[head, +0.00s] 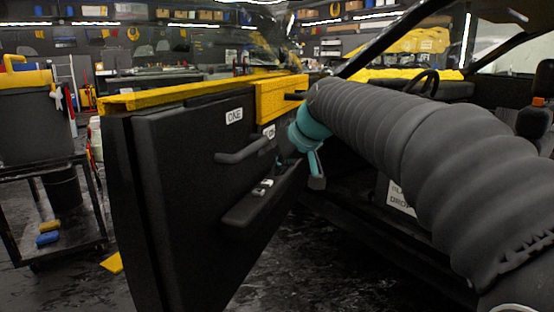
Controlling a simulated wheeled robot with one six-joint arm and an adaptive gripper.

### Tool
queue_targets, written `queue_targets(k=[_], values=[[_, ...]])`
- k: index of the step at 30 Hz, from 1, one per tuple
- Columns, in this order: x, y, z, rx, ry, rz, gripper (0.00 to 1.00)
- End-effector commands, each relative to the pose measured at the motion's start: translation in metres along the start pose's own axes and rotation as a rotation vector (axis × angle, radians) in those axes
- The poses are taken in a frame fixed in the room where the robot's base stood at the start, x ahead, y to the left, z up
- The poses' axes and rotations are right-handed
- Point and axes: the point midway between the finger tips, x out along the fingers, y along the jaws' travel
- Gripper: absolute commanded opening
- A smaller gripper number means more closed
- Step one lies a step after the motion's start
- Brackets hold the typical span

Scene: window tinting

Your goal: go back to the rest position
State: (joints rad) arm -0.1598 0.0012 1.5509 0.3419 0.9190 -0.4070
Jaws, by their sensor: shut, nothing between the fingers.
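My arm in its grey ribbed sleeve reaches in from the right side of the head view to the open car door. My gripper (316,182), teal with a dark grey tip, shows past the sleeve's end, pointing down near the inner face of the door (180,200). It is shut and empty. Part of it is hidden behind the sleeve. I cannot tell whether it touches the door. The door has a yellow top edge, a pull handle (242,152) and an armrest with switches (263,188).
A black cart (50,165) stands at the left with a yellow-topped bin (28,100) and sponges (48,232). The car's steering wheel (422,84) and yellow-covered dashboard (400,74) lie behind my arm. Dark floor shows below the door.

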Motion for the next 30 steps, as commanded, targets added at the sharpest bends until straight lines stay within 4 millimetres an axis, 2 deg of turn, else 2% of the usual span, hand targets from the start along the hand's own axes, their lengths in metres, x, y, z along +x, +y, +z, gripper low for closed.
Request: queue_targets(k=[1, 3, 8, 15, 21, 25, 27, 30], values=[[0.010, 0.002, 0.018, 0.031, -0.039, 0.006, 0.00], [0.015, 0.004, 0.044, 0.076, -0.084, 0.024, 0.00], [0.007, 0.009, 0.108, 0.165, -0.171, 0.077, 0.00], [-0.035, 0.010, 0.227, 0.284, -0.272, 0.189, 0.00], [-0.070, 0.005, 0.312, 0.334, -0.307, 0.269, 0.00], [-0.088, 0.001, 0.350, 0.337, -0.304, 0.303, 0.00], [-0.096, -0.001, 0.360, 0.341, -0.289, 0.316, 0.00], [-0.107, -0.002, 0.361, 0.346, -0.256, 0.328, 0.00]])
